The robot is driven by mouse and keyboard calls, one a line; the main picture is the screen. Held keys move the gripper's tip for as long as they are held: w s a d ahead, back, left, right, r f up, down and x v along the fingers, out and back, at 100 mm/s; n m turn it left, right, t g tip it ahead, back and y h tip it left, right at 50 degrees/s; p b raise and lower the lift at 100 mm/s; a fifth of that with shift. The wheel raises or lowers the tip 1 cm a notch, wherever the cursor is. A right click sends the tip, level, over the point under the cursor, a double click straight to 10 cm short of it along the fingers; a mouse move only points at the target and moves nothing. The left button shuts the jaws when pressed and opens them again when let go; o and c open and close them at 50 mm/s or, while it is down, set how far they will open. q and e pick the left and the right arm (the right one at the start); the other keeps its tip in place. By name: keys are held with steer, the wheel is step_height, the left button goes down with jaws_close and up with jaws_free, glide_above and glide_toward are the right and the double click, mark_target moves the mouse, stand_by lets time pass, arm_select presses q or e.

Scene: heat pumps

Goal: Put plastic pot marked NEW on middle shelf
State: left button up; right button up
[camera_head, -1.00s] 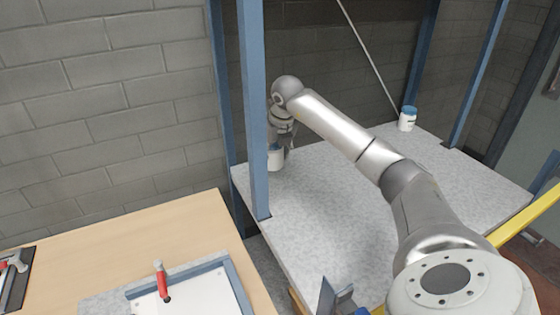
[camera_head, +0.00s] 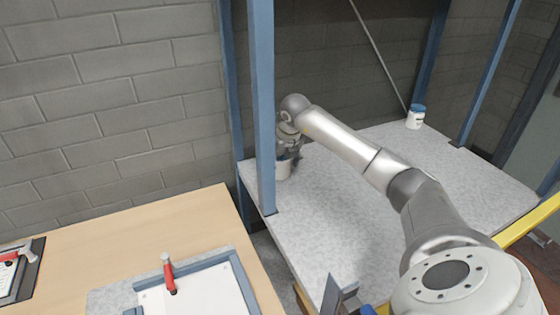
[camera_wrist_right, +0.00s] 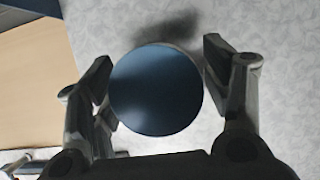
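A white plastic pot with a blue lid (camera_head: 283,171) is at the back left of the grey speckled shelf (camera_head: 345,235), just inside the blue front post. My right gripper (camera_head: 290,158) points down around it, a finger on each side. The pot is at or very near the shelf surface; contact underneath is hidden. Its marking cannot be read. My left gripper is not in view.
A second white pot with a blue lid (camera_head: 415,117) stands at the back right of the shelf. Blue posts (camera_head: 262,110) and a thin diagonal brace (camera_head: 378,55) frame the shelf. A wooden table (camera_head: 150,235) with a red-handled clamp (camera_head: 168,274) is at the left.

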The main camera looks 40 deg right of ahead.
steer(key=shift+r, duration=0.25)
steer(key=v, duration=1.1)
steer(key=shift+r+b, duration=0.4)
steer(key=shift+b, duration=0.05)
